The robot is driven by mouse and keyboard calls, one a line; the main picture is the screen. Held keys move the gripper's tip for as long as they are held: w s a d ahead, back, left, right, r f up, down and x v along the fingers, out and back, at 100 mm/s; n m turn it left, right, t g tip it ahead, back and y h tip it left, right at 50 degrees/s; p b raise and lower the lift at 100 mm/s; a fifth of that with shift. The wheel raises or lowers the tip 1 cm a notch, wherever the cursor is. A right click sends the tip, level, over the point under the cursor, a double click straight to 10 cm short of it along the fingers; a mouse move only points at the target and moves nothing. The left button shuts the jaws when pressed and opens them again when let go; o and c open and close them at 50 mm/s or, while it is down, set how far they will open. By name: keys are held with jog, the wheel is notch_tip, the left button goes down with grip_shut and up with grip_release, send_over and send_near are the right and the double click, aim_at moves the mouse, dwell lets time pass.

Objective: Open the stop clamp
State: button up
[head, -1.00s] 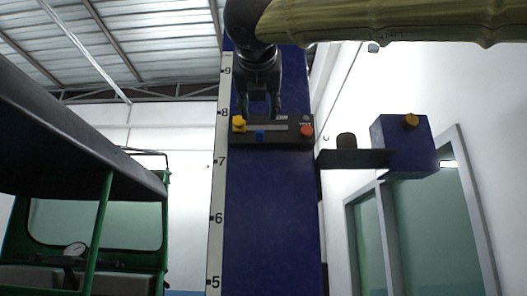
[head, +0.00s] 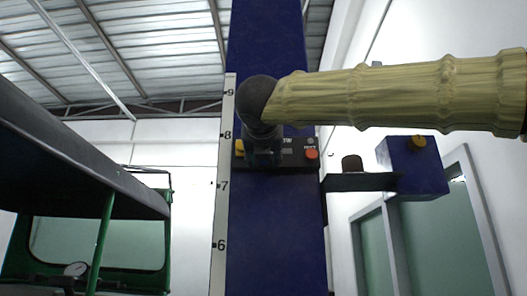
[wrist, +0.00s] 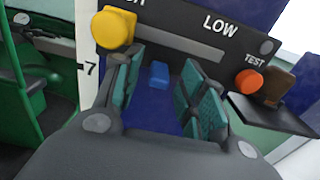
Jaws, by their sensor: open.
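My gripper (head: 263,160) is open in front of a black control panel (head: 290,152) on the blue column (head: 275,220). In the wrist view the fingers (wrist: 163,95) stand either side of a small blue tab (wrist: 158,75), which sits at a slot in the panel; I cannot tell whether they touch it. A yellow knob (wrist: 113,28) is up and left of the fingers, and an orange-red TEST button (wrist: 248,81) is to the right. The slot's right end reads LOW. No part is labelled stop clamp. In the head view my gripper hides the blue tab.
A dark shelf (head: 350,183) with a brown block (head: 352,163) sticks out right of the column, beside a blue box (head: 425,178) with a yellow knob (head: 418,141). A green rickshaw (head: 100,225) stands left. A numbered scale (head: 222,190) runs along the column's left edge.

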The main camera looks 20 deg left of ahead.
jog(key=shift+w+a, duration=0.15)
jog(key=shift+w, duration=0.35)
jog(key=shift+s, duration=0.1)
grip_shut()
